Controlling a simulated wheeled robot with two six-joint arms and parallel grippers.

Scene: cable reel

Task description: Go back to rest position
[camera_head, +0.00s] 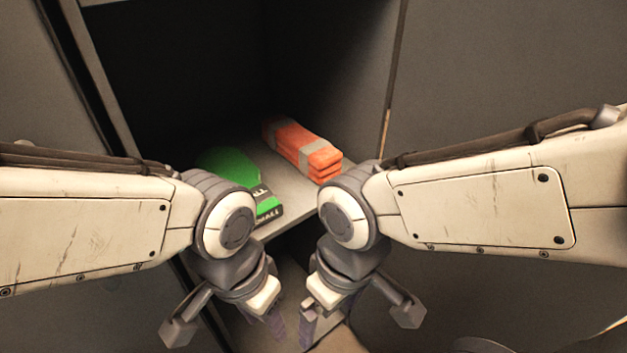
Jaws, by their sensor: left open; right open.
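My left gripper (277,322) comes in from the left and points down, low in front of the open cabinet. Its jaws are open and I see nothing between them. My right gripper (306,325) comes in from the right and points down close beside it, also open and empty. The two grippers are near each other, below the shelf's front edge. Their fingertips are small and dark in this view.
A dark cabinet shelf (290,195) lies behind my wrists. Grey panels flank the opening on both sides.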

